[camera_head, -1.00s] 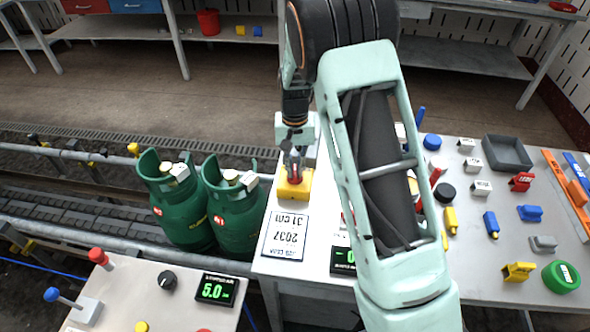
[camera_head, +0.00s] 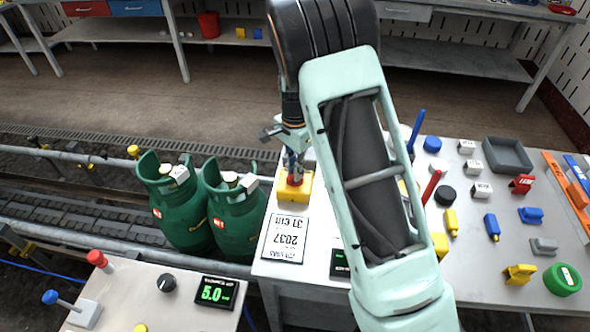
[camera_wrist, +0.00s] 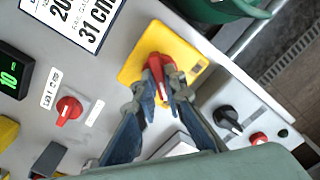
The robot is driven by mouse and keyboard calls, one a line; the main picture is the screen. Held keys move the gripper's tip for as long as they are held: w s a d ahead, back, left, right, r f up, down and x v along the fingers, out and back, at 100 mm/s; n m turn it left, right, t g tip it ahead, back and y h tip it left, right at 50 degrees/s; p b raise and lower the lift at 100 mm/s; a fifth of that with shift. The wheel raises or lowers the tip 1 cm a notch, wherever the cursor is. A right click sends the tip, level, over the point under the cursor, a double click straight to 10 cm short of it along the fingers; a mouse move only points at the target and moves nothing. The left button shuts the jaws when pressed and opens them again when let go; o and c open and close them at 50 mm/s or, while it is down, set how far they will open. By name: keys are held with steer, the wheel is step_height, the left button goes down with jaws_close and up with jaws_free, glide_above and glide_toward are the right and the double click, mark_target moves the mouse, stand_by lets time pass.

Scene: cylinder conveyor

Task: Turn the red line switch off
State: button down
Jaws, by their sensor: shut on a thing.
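A yellow box (camera_head: 303,195) with a red rotary knob (camera_head: 295,182) on its top stands at the left edge of the right table, beside the green cylinders. My gripper (camera_head: 294,177) points down over it, fingers at the knob. In the wrist view, the fingers (camera_wrist: 158,90) are closed on the red knob (camera_wrist: 157,66) on the yellow box (camera_wrist: 180,48). The fingers partly hide the knob, and I cannot read its position. A second red knob (camera_wrist: 68,108), with small labels beside it, sits on the table top in the wrist view, apart from my gripper.
Two green gas cylinders (camera_head: 232,215) stand on the conveyor left of the table. A printed card (camera_head: 285,240) lies in front of the box. A black knob (camera_wrist: 228,117) sits on a panel right of the fingers. Several small coloured items lie on the table's right.

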steer(key=shift+m, duration=0.7)
steer(key=c, duration=2)
jaws_free()
step_height(320, 180, up, 12)
steer(key=shift+r, duration=0.1)
